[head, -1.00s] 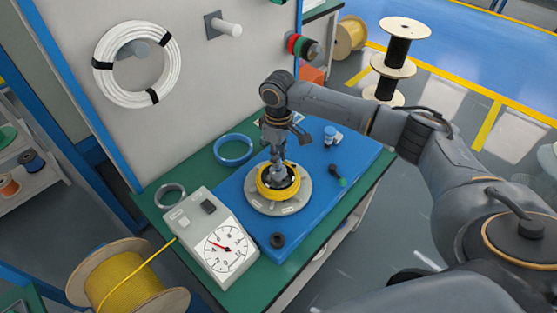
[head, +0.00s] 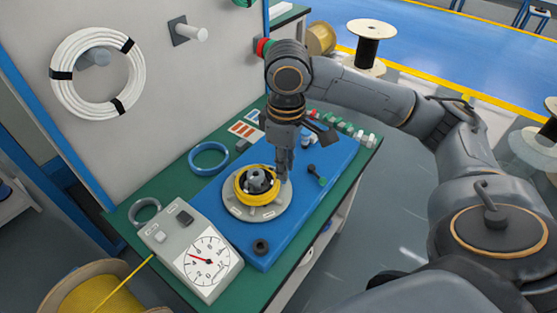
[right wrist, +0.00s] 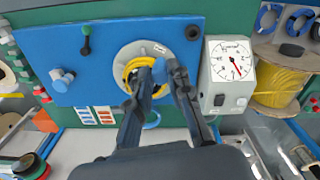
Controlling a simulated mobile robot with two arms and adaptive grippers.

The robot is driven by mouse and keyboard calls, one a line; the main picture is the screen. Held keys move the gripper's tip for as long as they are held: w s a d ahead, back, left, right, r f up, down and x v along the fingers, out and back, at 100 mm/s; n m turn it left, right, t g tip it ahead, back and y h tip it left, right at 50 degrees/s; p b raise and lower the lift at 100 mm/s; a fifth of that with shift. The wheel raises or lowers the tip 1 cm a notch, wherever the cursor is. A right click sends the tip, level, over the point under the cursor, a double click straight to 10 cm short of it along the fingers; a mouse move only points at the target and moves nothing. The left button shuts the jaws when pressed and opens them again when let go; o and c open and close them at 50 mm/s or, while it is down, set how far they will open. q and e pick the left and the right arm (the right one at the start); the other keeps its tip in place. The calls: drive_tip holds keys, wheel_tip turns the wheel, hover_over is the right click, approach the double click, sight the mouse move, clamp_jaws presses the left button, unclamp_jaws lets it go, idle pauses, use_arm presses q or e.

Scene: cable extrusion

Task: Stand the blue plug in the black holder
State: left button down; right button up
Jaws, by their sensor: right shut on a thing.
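My right gripper (head: 284,176) points down just right of the yellow cable coil (head: 240,195) in the head view. Its fingers, also seen in the right wrist view (right wrist: 165,70), are shut on what looks like the blue plug (right wrist: 160,72), mostly hidden between them. The black holder, a small dark ring (head: 261,247), sits empty at the near end of the blue board; it also shows in the right wrist view (right wrist: 193,32). The coil lies on a round grey plate (head: 238,210) around a dark hub (head: 257,180). My left gripper is out of view.
On the blue board (head: 300,210) are a green-and-black piece (head: 317,175) and a blue-and-white fitting (right wrist: 62,80). A dial gauge box (head: 190,245) stands left of the board. A blue ring (head: 208,158) lies behind it. Board space between plate and holder is clear.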

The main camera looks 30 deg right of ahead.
sight(284, 183)
drive_tip(key=shift+o, duration=1.1)
drive_tip(key=shift+c, duration=1.3)
drive_tip(key=shift+f+b, duration=1)
drive_tip(key=shift+f, duration=3)
drive_tip(key=s+a+p, duration=0.2)
drive_tip(key=a+p, duration=0.3)
drive_tip(key=a, duration=0.3)
drive_tip(key=shift+a+p, duration=0.2)
drive_tip(key=shift+p, duration=0.15)
drive_tip(key=shift+f, duration=0.15)
drive_tip(key=shift+f+b, duration=1.8)
drive_tip(key=shift+f, duration=3.7)
